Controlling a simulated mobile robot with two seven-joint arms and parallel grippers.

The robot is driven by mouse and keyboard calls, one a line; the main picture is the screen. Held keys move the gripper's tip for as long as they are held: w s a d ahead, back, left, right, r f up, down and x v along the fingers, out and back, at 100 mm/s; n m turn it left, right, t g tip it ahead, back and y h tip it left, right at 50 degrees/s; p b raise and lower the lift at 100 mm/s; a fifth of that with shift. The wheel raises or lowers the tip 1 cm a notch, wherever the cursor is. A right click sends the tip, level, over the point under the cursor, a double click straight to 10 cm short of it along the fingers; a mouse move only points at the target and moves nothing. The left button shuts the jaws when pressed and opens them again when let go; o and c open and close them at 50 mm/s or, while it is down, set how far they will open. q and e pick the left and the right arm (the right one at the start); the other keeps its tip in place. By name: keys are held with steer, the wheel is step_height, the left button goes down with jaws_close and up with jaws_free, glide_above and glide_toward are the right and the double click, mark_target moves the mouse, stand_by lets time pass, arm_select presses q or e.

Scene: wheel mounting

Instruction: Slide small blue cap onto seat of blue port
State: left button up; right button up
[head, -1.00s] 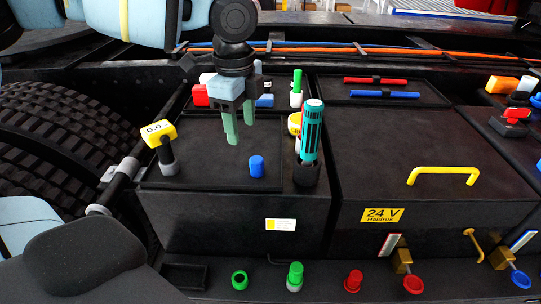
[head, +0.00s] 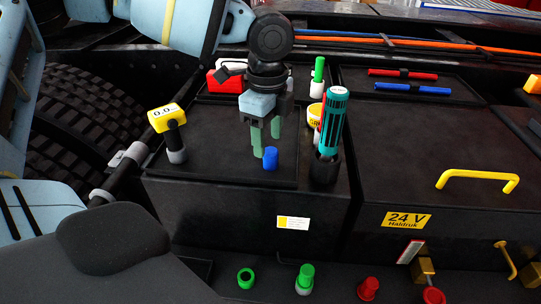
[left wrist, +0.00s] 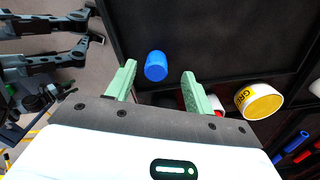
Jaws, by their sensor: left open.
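The small blue cap (head: 270,158) stands upright on the flat top of a black box. My left gripper (head: 265,146) hangs over it from behind, its two green fingers pointing down, apart and empty. In the left wrist view the blue cap (left wrist: 156,66) lies in line with the gap between the open fingertips (left wrist: 158,78); I cannot tell whether either finger touches it. The blue port is not in view now. My right gripper is not in view.
A teal tool (head: 332,120) stands upright in a black holder just right of the cap. A yellow gauge (head: 165,117) stands to the left. A yellow handle (head: 478,178) is on the box at right. Green (head: 246,278) and red (head: 368,288) fittings line the front edge.

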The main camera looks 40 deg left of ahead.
mark_target(269, 149)
arm_select(q)
steer(key=shift+s+d+f, duration=0.15)
steer(key=shift+f, duration=2.1)
steer(key=c, duration=1)
